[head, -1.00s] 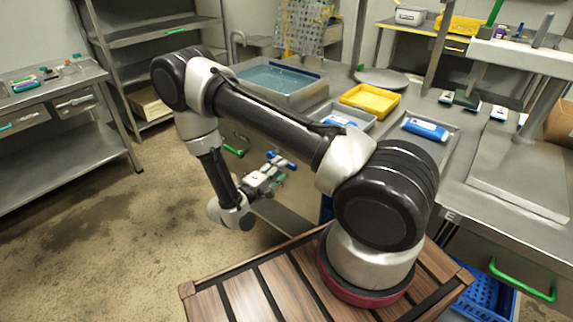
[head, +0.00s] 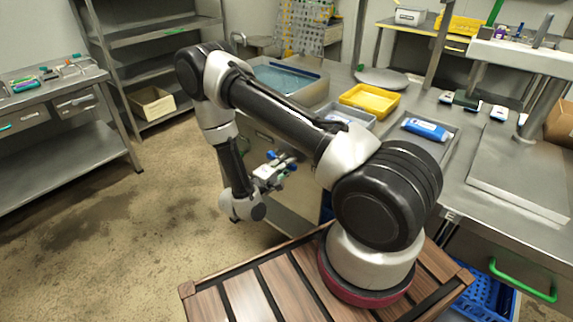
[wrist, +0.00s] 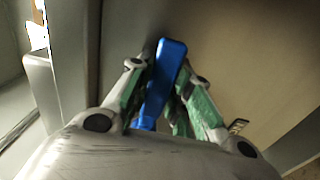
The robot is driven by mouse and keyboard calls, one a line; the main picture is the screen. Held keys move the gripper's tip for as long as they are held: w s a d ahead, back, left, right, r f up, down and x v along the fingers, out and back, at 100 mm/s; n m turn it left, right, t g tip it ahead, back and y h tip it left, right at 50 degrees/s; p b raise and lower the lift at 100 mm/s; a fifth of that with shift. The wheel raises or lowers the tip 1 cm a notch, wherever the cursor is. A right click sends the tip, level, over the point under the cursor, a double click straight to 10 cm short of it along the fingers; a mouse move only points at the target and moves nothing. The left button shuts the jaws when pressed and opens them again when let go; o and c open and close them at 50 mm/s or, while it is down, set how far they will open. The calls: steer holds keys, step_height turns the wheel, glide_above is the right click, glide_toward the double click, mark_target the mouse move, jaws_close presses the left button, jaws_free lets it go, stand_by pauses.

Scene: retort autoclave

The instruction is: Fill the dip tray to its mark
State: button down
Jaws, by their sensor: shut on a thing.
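A steel tray (head: 314,92) with bluish liquid in it stands at the far left end of the counter, partly behind my arm in the head view. I take it for the dip tray; I cannot make out its mark or the exact level. My gripper (head: 273,170) is low in front of the counter. In the wrist view my gripper (wrist: 160,88) has its green-padded fingers on both sides of a blue lever-like bar (wrist: 166,62) and is shut on it. The bar's lower end is hidden by the gripper, and its mounting is unclear.
A yellow tray (head: 370,100) and a grey tray (head: 447,148) with a blue packet (head: 426,129) are on the counter. A steel table (head: 60,100) stands at the left, beside a shelf rack (head: 150,62). Floor (head: 150,220) between is open.

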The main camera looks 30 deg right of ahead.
step_height(320, 180, down, 2)
steer(key=m, duration=0.3)
steer(key=shift+w+f+m, duration=0.15)
steer(key=shift+f+m, duration=0.05)
steer(key=shift+m, duration=0.2)
steer(key=c, duration=1.3)
jaws_free()
steer(key=shift+a, duration=0.1)
steer(key=v, duration=1.2)
